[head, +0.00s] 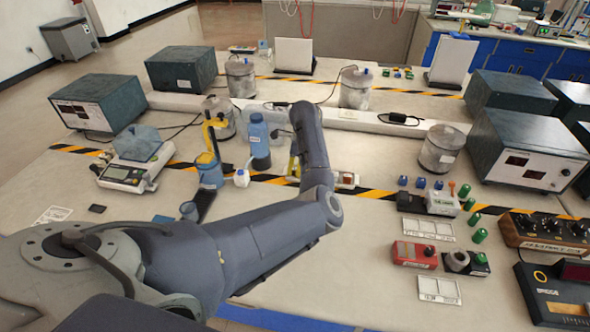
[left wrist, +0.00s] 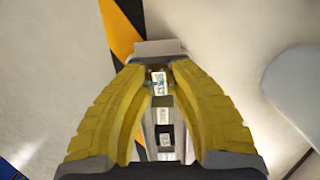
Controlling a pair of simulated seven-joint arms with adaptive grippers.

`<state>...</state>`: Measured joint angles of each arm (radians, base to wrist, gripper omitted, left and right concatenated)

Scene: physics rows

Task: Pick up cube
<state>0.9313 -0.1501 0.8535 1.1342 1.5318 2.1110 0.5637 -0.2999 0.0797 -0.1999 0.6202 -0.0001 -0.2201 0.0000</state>
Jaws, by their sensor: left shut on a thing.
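My left gripper (head: 293,168) is at the middle of the table, beside the black-and-yellow striped tape, its yellow fingers partly hidden behind my arm in the head view. In the left wrist view, the gripper (left wrist: 157,82) is shut on a small cube (left wrist: 158,88) with a white, blue-marked face between the fingertips. In the head view the cube is hidden by my arm. I cannot tell whether it touches the surface below. My right gripper is not in view.
A small holder with reddish parts (head: 345,180) lies just right of the gripper. A blue bottle (head: 258,140) stands close on its left. Metal canisters (head: 354,88) stand behind. A red box (head: 415,254) and small green and blue caps lie at the right.

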